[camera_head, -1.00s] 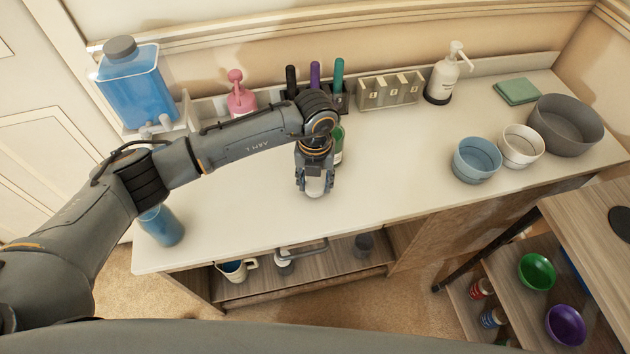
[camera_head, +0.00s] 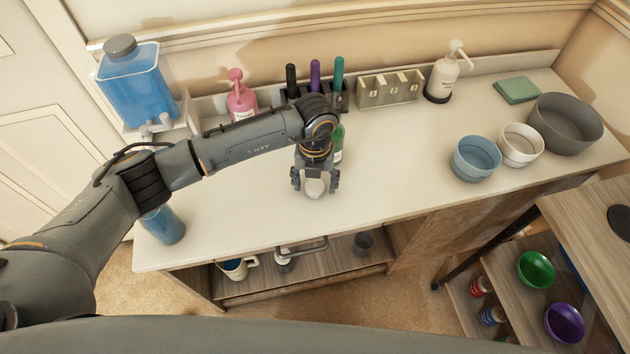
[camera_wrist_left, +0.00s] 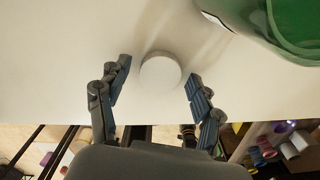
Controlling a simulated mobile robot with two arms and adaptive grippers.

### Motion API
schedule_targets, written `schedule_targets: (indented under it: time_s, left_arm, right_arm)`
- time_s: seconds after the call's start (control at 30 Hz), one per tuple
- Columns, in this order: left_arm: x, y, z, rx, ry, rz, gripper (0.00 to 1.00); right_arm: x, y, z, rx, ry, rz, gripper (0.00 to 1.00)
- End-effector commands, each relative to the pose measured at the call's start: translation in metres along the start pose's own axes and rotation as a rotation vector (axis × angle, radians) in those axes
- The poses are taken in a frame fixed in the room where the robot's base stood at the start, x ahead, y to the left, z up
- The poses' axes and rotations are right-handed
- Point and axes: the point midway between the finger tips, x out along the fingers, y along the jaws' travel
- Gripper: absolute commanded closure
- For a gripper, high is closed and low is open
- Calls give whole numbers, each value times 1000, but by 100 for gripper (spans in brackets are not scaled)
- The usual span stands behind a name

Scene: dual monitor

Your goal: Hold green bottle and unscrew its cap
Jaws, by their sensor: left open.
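The green bottle (camera_head: 338,143) stands on the white counter, partly hidden behind my left gripper. In the left wrist view the green bottle (camera_wrist_left: 296,22) fills the top right corner, cut off by the frame, with a round, open-looking rim showing. A round white cap (camera_head: 314,189) lies between the fingers of my left gripper (camera_head: 315,184), apparently on the counter. In the left wrist view the cap (camera_wrist_left: 160,71) shows clear gaps to both fingers of the open gripper (camera_wrist_left: 157,80). My right gripper is not in view.
A pink bottle (camera_head: 240,98), a pen holder (camera_head: 340,101), a beige box (camera_head: 390,92) and a white pump bottle (camera_head: 443,76) line the back. A blue bowl (camera_head: 476,160) and other bowls stand at the right. A blue cup (camera_head: 163,226) stands at the left. The counter's front middle is clear.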

Motion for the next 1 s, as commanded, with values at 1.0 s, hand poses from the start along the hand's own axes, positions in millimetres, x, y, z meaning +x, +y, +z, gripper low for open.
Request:
schedule_targets:
  time_s: [1.0]
  left_arm:
    - [-121, 0, 0, 1, 0, 0, 34]
  right_arm:
    - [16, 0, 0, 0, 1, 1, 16]
